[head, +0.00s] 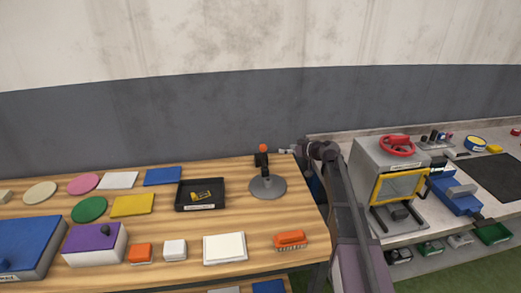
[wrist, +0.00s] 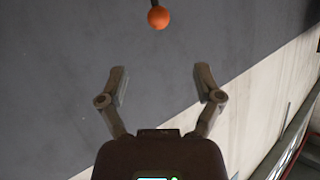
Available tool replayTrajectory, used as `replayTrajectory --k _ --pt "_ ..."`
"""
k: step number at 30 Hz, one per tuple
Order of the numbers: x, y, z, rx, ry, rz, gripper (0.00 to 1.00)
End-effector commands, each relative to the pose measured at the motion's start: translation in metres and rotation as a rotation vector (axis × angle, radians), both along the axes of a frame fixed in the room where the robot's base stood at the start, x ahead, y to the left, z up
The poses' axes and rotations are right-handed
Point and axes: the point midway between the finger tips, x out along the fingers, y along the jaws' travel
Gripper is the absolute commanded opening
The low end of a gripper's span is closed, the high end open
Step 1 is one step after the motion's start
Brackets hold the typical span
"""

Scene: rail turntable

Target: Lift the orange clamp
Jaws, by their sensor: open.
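A dark upright piece with an orange ball top (head: 263,148) stands on a round grey base (head: 268,187) at the right part of the wooden table; it is the likeliest orange clamp, but its shape is too small to tell. The orange ball also shows in the wrist view (wrist: 158,17), at the top, beyond my fingertips, with a short dark stem. My gripper (wrist: 162,80) is open and empty, its fingers spread either side of the ball's line. In the head view my gripper (head: 287,151) is small, just right of the orange top, apart from it.
An orange brush (head: 290,239) lies at the table's front right. A black tray (head: 181,207) with a yellow item is left of the base. A grey box with a red wheel (head: 397,146) stands on the right bench. The table between base and brush is clear.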

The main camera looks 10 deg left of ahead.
Motion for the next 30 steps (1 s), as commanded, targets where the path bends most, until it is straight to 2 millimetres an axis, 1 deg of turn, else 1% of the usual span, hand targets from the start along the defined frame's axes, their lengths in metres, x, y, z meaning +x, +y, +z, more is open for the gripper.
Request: replayTrajectory --k 8,14,20,30 --pt "0.002 0.002 -0.002 0.0 0.001 0.0 0.84" --pt "0.011 0.014 -0.009 -0.001 0.002 0.001 0.84" --pt "0.026 0.033 -0.02 -0.001 0.002 0.001 0.84" --pt "0.055 0.072 -0.04 -0.001 0.002 0.0 0.84"
